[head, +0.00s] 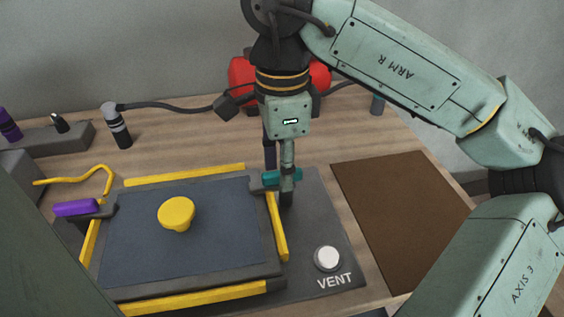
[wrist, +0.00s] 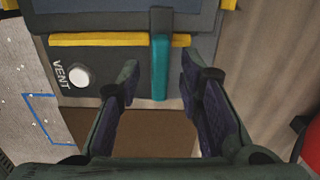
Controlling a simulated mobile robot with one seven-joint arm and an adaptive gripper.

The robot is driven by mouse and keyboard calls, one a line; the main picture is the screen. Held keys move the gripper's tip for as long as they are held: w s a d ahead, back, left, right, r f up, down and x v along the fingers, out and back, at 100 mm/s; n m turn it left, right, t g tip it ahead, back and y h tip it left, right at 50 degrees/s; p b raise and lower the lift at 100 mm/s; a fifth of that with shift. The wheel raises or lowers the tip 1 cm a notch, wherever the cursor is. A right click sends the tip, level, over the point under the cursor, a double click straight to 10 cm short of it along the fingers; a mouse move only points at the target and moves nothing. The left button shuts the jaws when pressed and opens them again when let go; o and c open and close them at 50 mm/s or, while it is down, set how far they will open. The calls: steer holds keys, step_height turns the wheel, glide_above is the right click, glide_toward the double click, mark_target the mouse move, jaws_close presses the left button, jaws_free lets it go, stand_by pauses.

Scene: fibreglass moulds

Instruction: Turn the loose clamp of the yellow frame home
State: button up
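The yellow frame (head: 278,226) surrounds a dark blue panel (head: 215,240) with a round yellow knob (head: 176,212) on it. A clamp with a teal handle (head: 284,178) sits at the frame's right side; in the wrist view the teal handle (wrist: 160,68) crosses the yellow bar. A clamp with a purple handle (head: 76,207) sits at the left side, its handle pointing outward. I cannot tell which clamp is loose. My gripper (head: 286,195) points down at the teal handle. In the wrist view my gripper (wrist: 158,75) is open, its fingers either side of the handle's end, with gaps showing.
A white VENT button (head: 328,258) is right of the frame, near my gripper. A brown mat (head: 400,215) lies farther right, clear. A red object (head: 318,78) stands behind my gripper.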

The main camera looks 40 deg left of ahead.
steer(key=shift+r, duration=0.1)
step_height(320, 180, up, 12)
stand_by(0.5)
stand_by(0.5)
